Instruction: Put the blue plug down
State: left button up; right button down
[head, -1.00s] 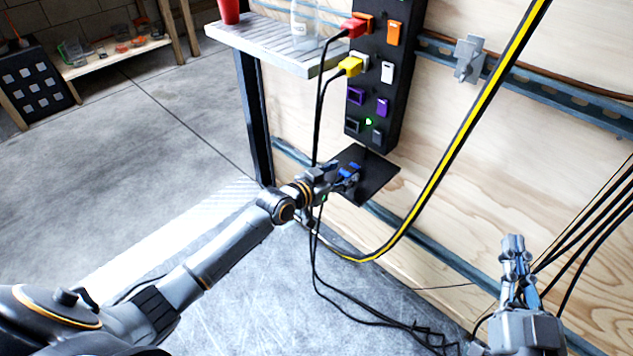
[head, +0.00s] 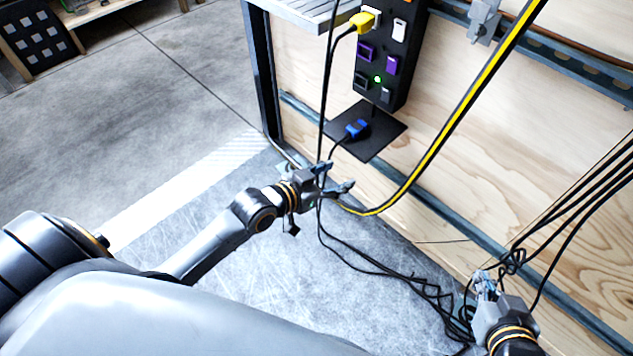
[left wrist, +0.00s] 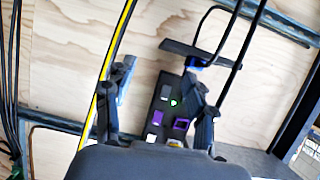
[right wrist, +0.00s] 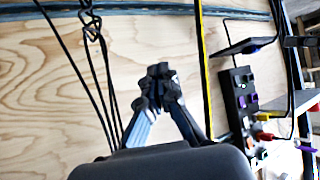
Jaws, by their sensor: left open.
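The blue plug (head: 357,129) lies on the small black shelf (head: 384,139) below the power strip, with its black cable running down toward the floor. It also shows, partly hidden, beyond a finger in the left wrist view (left wrist: 195,62). My left gripper (head: 338,176) is open and empty, below and in front of the shelf, apart from the plug. My right gripper (head: 484,282) is at the lower right, far from the plug. Its fingertips meet in the right wrist view (right wrist: 160,72) with nothing seen between them.
The black power strip (head: 400,75) on the wooden wall holds a yellow plug (head: 362,22). A yellow-black cable (head: 455,120) crosses the wall. Black cables (head: 390,268) hang near my left gripper and lie on the floor. Open floor (head: 120,110) lies to the left.

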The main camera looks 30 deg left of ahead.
pick_arm(q)
jog(key=s+r+n+g+y, duration=0.2)
jog(key=s+r+y, duration=0.1)
jog(key=s, duration=0.9)
jog(key=shift+d, duration=0.45)
